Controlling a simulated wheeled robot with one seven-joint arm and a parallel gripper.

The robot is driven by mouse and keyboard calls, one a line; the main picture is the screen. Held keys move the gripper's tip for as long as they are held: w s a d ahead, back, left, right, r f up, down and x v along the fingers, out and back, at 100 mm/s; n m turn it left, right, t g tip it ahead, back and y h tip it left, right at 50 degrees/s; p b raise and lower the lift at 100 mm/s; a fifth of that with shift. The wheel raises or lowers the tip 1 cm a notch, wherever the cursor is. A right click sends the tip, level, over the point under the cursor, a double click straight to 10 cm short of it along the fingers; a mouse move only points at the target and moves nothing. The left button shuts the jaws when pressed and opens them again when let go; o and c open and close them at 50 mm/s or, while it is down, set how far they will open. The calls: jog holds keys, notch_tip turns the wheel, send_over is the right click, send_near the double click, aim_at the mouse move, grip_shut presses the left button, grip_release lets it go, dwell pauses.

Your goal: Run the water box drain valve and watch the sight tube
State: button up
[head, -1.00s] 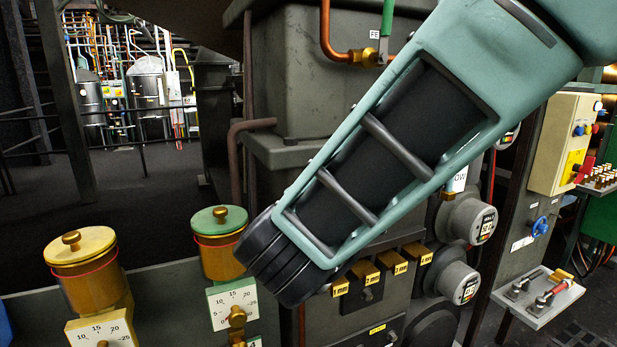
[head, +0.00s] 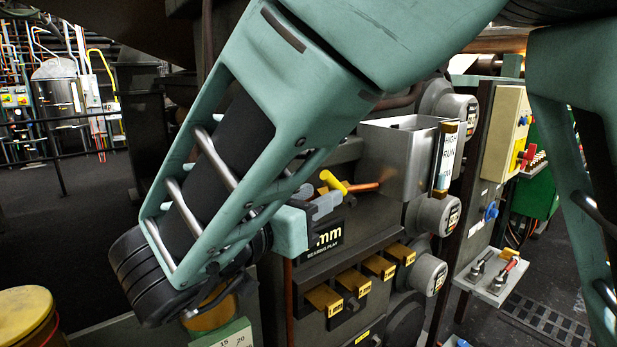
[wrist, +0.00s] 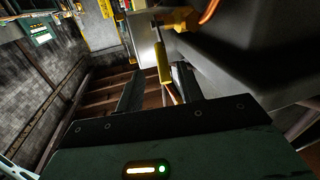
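The water box is a bare metal open-topped box (head: 395,150) right of centre in the head view. The sight tube is on its right corner, beside a label strip (head: 447,158) reading "HIGH" and "RUN"; I cannot make out a water level. A copper pipe (head: 365,187) leads from the box to a drain valve with a yellow lever (head: 333,182). My gripper (head: 328,202) is at the lever. In the wrist view my gripper (wrist: 160,78) is open, with the yellow lever's end (wrist: 164,66) between its fingers and gaps on both sides.
Brass-coloured tabs (head: 352,280) line the dark machine face below. A yellow-lidded pot (head: 25,312) is at lower left. A shelf with levers (head: 490,275) juts out at right.

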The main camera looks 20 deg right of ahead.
jog(key=shift+p+x, duration=0.95)
jog(key=shift+x, duration=2.9)
jog(key=shift+w, duration=0.1)
grip_shut()
